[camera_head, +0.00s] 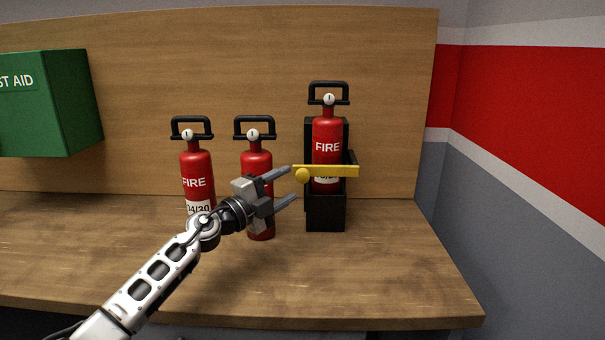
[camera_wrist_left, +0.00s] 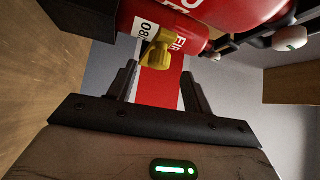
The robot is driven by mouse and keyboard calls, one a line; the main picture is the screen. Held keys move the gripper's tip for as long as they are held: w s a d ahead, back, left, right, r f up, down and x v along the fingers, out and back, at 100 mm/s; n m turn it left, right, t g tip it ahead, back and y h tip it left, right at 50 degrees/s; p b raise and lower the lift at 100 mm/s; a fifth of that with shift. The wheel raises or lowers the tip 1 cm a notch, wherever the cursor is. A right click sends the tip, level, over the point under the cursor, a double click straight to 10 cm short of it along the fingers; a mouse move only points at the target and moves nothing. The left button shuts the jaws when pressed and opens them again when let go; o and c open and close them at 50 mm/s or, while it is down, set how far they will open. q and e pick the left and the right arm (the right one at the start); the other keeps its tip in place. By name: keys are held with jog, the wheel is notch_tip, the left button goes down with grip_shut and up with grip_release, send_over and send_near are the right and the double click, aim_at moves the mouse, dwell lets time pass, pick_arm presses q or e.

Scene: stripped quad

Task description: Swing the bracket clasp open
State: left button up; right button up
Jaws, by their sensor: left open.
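The bracket clasp is a yellow bar (camera_head: 335,171) with a round knob at its left end. It lies level across the front of a red fire extinguisher (camera_head: 327,130) standing in a black bracket (camera_head: 325,215). My left gripper (camera_head: 293,184) is open and empty, its fingertips just left of the knob. In the left wrist view, the yellow clasp (camera_wrist_left: 157,52) shows just beyond the gap between the open fingertips (camera_wrist_left: 160,76). I see no clear contact. My right gripper is in neither view.
Two more red extinguishers stand left of the bracket, one at the far left (camera_head: 196,170) and one partly behind my left gripper (camera_head: 257,162). A green first aid box (camera_head: 50,110) hangs at left. The wooden counter (camera_head: 400,275) is clear at front right.

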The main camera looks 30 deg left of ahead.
aim_at(297, 179)
pick_arm(q)
jog(key=x, duration=0.4)
jog(key=shift+w, duration=0.3)
jog(key=shift+x, duration=0.75)
jog(key=shift+d, duration=0.1)
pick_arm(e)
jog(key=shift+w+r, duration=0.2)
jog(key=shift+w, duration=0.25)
pick_arm(q)
jog(key=shift+c, duration=0.2)
grip_shut()
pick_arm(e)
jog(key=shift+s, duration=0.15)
pick_arm(q)
jog(key=shift+r, duration=0.1)
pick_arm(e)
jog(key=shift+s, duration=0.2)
